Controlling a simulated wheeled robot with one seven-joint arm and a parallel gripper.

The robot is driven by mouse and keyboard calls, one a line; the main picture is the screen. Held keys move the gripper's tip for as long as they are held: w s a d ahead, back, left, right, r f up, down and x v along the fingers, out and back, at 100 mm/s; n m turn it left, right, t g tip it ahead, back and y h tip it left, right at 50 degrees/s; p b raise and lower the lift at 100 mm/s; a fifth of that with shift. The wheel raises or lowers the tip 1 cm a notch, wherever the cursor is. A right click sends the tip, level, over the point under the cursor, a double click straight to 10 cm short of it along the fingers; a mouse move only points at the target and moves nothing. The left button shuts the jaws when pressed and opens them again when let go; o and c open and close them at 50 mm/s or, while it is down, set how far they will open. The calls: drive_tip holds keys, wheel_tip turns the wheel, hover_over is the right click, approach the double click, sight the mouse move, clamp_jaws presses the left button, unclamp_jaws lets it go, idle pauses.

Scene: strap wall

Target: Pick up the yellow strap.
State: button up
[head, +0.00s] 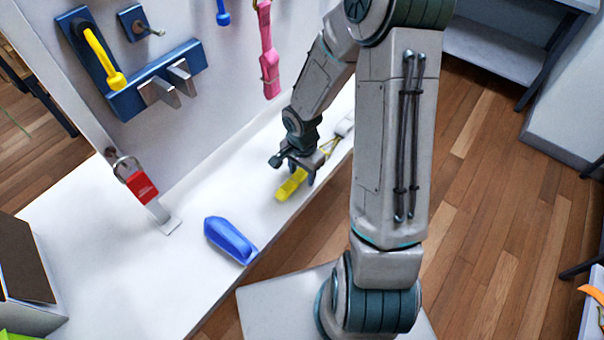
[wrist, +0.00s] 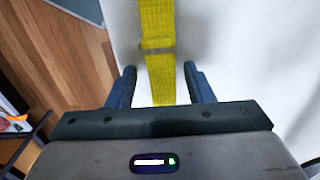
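The yellow strap (head: 291,185) lies on the white ledge below the wall panel, partly hidden by my gripper in the head view. My gripper (head: 298,170) is low over it, pointing down. In the wrist view the yellow strap (wrist: 156,45) runs from the top edge down between my two fingers. My gripper (wrist: 157,80) is open, with a finger on each side of the strap and a visible gap to each. I cannot tell whether the fingertips reach the ledge.
On the white ledge (head: 110,270), a blue object (head: 230,240) lies in front of my gripper. A red padlock (head: 138,182) hangs at the panel's edge. A pink strap (head: 268,60) and a blue bracket (head: 165,78) with a yellow handle are on the wall.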

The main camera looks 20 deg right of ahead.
clamp_jaws()
